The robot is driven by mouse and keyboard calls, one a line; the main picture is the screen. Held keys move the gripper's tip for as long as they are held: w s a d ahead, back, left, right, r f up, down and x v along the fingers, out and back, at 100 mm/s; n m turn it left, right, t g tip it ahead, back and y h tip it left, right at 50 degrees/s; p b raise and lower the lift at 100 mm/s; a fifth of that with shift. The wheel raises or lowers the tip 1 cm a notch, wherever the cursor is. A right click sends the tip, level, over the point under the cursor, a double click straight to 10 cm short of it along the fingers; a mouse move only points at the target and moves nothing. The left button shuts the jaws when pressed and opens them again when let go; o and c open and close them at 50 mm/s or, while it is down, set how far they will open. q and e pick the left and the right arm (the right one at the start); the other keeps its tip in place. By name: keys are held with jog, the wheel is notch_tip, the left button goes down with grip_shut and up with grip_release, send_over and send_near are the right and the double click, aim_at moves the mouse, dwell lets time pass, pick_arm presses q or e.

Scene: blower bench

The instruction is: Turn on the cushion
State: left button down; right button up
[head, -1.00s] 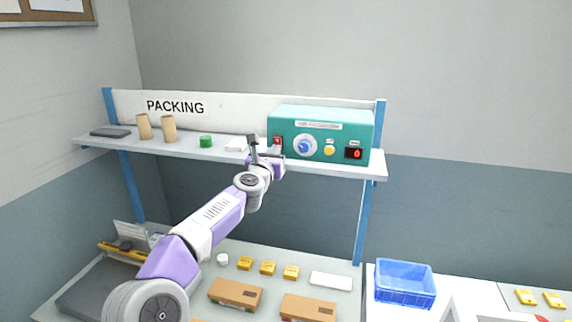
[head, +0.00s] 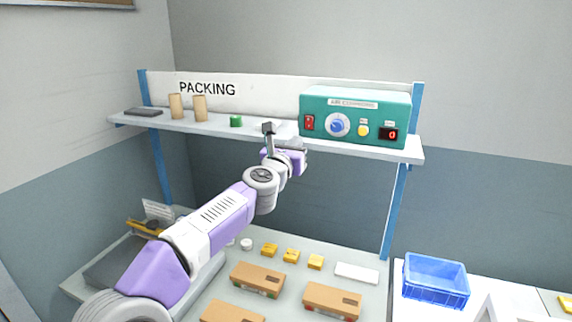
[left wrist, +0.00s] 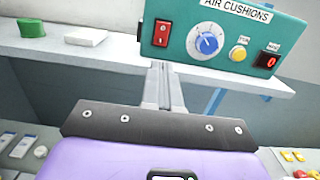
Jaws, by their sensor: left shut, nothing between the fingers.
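The teal air cushion machine (head: 354,113) stands on the right part of the shelf. Its front has a red rocker switch (head: 309,122), a blue dial (head: 337,125), a yellow button (head: 363,130) and a red-lit display (head: 388,134) that reads 0. In the left wrist view the red switch (left wrist: 162,32) is at the machine's left end, up and ahead of the fingers. My left gripper (head: 268,128) is shut and empty, left of the switch and apart from it. It also shows in the left wrist view (left wrist: 160,68). My right gripper is not in view.
Below, the bench holds cardboard boxes (head: 257,279). A blue crate (head: 435,280) stands at right.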

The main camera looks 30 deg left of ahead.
pick_arm(q)
jog(key=s, duration=0.1)
jog(key=s+b, duration=0.1)
jog(key=s, duration=0.3)
jog(key=shift+d+f+b, duration=0.25)
jog(key=shift+b, duration=0.05)
jog(key=shift+s, duration=0.1)
jog(key=shift+r, duration=0.1)
